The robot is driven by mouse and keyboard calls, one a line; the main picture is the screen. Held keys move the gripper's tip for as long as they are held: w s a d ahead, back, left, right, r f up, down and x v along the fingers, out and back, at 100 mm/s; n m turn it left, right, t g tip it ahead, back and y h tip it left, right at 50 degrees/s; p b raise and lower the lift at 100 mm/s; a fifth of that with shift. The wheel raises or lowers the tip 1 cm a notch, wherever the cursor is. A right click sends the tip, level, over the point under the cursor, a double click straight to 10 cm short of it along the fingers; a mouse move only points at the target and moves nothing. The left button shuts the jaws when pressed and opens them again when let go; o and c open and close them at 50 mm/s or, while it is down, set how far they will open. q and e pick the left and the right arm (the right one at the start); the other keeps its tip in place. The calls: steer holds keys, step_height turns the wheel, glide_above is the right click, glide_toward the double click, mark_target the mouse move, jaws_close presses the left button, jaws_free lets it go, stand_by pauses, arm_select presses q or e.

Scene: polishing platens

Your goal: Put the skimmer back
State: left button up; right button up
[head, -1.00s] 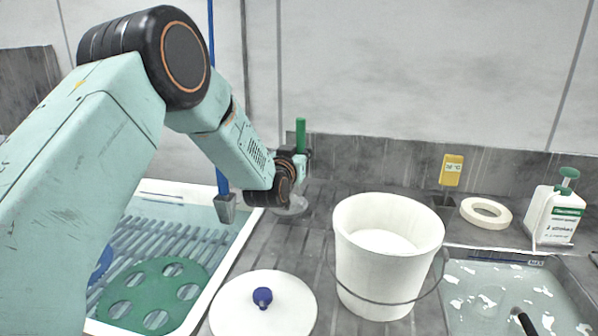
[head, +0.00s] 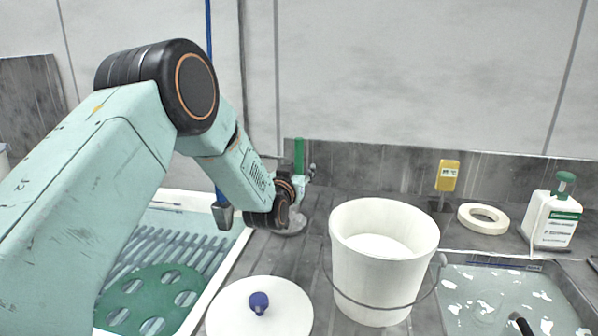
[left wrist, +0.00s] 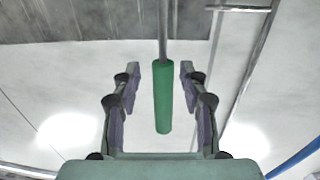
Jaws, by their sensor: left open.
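The skimmer shows as a green handle (head: 299,155) on a thin metal rod, upright near the back wall in the head view. A pale grey round part (head: 291,226) lies low behind my left wrist, mostly hidden. My left gripper (head: 303,177) is at the handle. In the left wrist view, the green handle (left wrist: 163,98) lies between the two spread fingers of my left gripper (left wrist: 173,70), with a visible gap on both sides. The right gripper is not in view.
A white bucket (head: 350,262) and a white lid (head: 285,305) with a blue knob stand on the grey bench. A basin with a green holed disc (head: 150,296) is at left. A water sink (head: 500,290), tape roll (head: 484,218) and white bottle (head: 552,222) are at right.

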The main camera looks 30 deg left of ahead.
arm_select(q)
steer(key=shift+a, duration=0.1)
steer(key=s+d+p, duration=0.1)
steer(key=s+d, duration=0.1)
steer(key=s, duration=1)
steer(key=shift+r, duration=0.25)
steer(key=shift+d, duration=0.15)
